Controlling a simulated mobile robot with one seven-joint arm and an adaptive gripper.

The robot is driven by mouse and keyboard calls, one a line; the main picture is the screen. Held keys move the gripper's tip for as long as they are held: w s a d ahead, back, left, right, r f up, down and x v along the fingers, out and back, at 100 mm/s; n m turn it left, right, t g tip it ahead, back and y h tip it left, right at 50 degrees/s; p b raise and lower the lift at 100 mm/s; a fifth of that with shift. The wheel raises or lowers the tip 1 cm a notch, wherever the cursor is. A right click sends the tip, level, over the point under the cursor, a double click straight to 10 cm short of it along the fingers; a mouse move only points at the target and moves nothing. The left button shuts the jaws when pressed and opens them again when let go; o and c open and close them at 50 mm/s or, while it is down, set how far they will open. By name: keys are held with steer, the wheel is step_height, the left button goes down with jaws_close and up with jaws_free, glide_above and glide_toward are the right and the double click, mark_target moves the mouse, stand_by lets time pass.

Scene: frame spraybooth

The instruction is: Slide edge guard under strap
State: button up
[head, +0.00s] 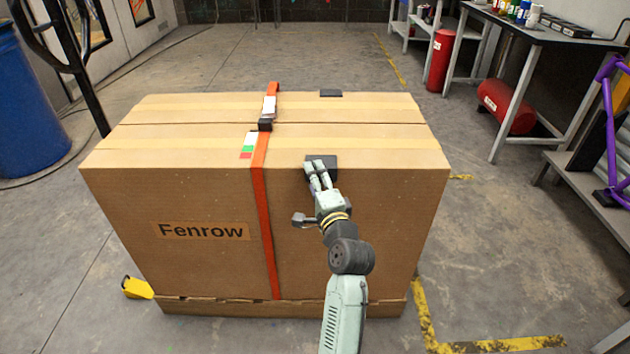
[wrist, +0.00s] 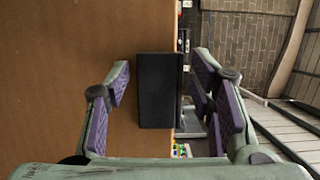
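A large cardboard box (head: 165,205) marked Fenrow stands on the floor. An orange strap (head: 264,215) runs over its top and down its front face. A black edge guard (head: 328,160) sits on the top front edge, to the right of the strap and apart from it. It also shows in the wrist view (wrist: 158,92). My gripper (head: 315,170) is at the front of this guard. In the wrist view, its open fingers (wrist: 160,80) stand on either side of the guard, with gaps visible. Contact cannot be told. The strap is not seen in the wrist view.
Another black guard (head: 331,93) lies at the box's back edge. A dark buckle (head: 265,125) and a coloured tag (head: 249,146) are at the strap. A yellow item (head: 137,288) lies by the box.

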mark_target(271, 173)
steer(key=c, duration=0.8)
steer(key=o, duration=0.5)
steer(key=c, duration=0.3)
steer(key=shift+a+r+p, duration=0.15)
steer(key=shift+a+p, duration=2.95)
steer(key=shift+a, duration=1.35)
steer(key=shift+a+p, duration=0.5)
steer(key=shift+a, duration=0.15)
steer(key=o, duration=0.9)
steer(key=shift+d, duration=0.1)
steer(key=shift+o, duration=0.2)
